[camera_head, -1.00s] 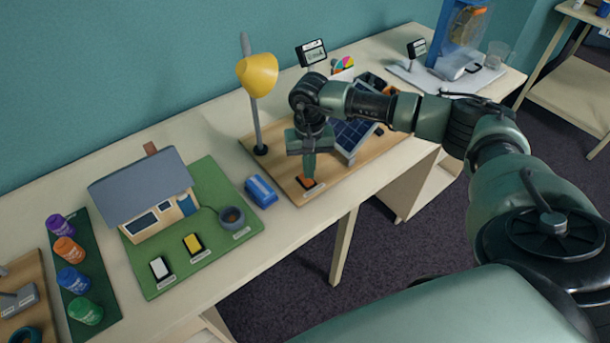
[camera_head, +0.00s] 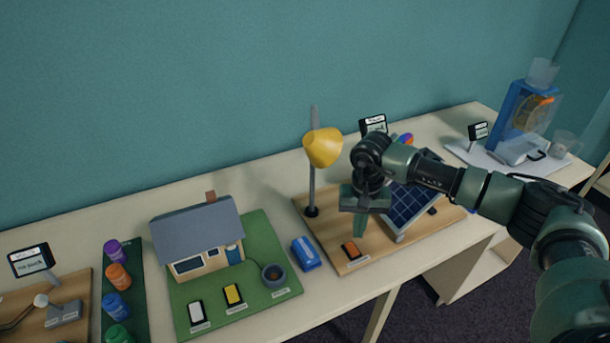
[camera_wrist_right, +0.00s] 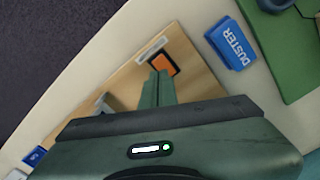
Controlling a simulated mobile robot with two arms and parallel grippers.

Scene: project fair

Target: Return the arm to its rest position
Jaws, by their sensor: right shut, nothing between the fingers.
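My right arm comes in from the right in the head view. My right gripper (camera_head: 359,234) points down, shut and empty, over the wooden board (camera_head: 329,250) with the lamp and solar panel. Its tips are just above and beside the orange switch (camera_head: 351,250). In the wrist view, the shut fingers (camera_wrist_right: 158,76) show close to the orange switch (camera_wrist_right: 163,65), seemingly apart from it. My left gripper is not in view.
A yellow lamp (camera_head: 323,148) and a solar panel (camera_head: 412,205) stand close to the gripper. A blue duster (camera_head: 306,254) lies left of the board. A model house (camera_head: 197,237) stands on a green base. A blue machine (camera_head: 517,112) is at the far right.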

